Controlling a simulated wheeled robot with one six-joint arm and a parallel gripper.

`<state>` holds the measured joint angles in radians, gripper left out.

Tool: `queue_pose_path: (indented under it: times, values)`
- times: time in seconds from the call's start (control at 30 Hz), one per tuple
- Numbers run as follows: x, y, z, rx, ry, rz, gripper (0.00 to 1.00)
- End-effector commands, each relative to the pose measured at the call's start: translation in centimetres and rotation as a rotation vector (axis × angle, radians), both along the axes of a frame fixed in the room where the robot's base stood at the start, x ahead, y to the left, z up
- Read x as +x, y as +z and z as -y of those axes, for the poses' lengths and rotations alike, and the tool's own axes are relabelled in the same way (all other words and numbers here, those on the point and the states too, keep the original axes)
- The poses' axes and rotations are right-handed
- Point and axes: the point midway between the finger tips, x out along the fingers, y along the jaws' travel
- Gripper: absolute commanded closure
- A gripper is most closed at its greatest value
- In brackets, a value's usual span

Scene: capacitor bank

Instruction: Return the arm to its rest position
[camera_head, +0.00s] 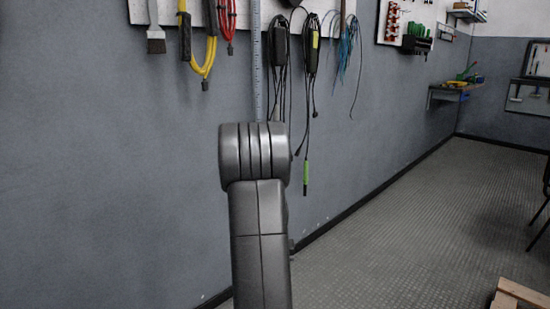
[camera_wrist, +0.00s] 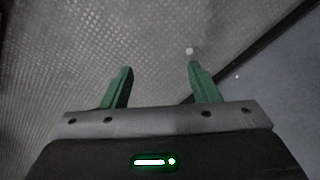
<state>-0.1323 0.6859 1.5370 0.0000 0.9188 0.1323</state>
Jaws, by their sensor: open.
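My gripper (camera_wrist: 160,78) shows in the wrist view with its two green fingers apart and nothing between them. Behind the fingers is only the grey textured floor (camera_wrist: 140,35), with the dark skirting and the wall at the right. In the head view my grey arm stands upright in the middle of the picture. My gripper itself does not show in the head view.
A grey wall (camera_head: 90,150) runs along the left. A white board (camera_head: 145,12) at the top holds a brush (camera_head: 155,35), yellow cable (camera_head: 204,65) and black-cased leads (camera_head: 279,50). A wooden pallet (camera_head: 520,296) lies at lower right. The floor (camera_head: 410,225) between is clear.

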Motion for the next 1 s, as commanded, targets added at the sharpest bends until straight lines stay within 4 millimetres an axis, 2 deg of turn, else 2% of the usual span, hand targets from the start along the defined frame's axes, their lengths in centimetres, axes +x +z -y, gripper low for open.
queue_pose_path:
  times: [0.57, 1.0]
  values:
    - [-0.1, -0.1, 0.1, 0.0, -0.001, 0.0, 0.45]
    - [-2.1, -1.9, 3.3, 0.004, -0.018, -0.009, 0.45]
